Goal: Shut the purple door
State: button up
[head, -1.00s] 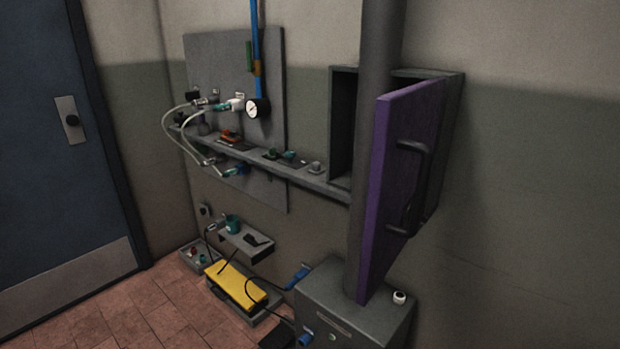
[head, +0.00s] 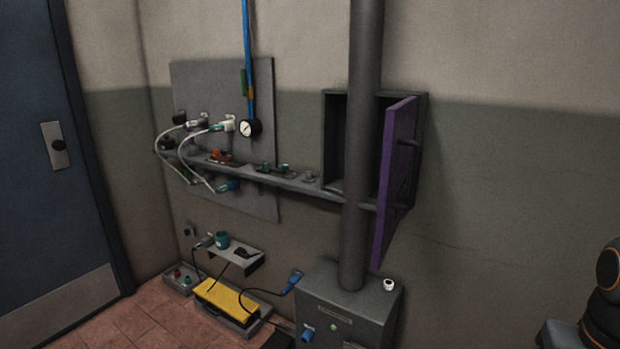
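The purple door (head: 394,185) stands open on a dark grey wall cabinet (head: 335,150), swung out toward me from the cabinet's right side. I see it almost edge-on, with a dark handle (head: 408,155) on its right-hand face. The cabinet's inside is partly visible and looks dark. A thick grey vertical post stands in front of the cabinet and hides part of it. My gripper is not in view. A part of my arm, black with an orange ring, shows at the lower right edge, well apart from the door.
The grey post (head: 362,130) rises from a grey box (head: 345,305) just left of the door. A narrow shelf (head: 275,182) with small fittings runs left along the wall. A yellow pedal (head: 226,297) lies on the floor. The wall right of the door is clear.

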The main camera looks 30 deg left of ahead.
aim_at(398, 141)
jog(key=u, duration=0.8)
jog(key=i, duration=0.5)
jog(key=u, duration=0.25)
jog(key=k, duration=0.55)
jog(key=z, duration=0.05)
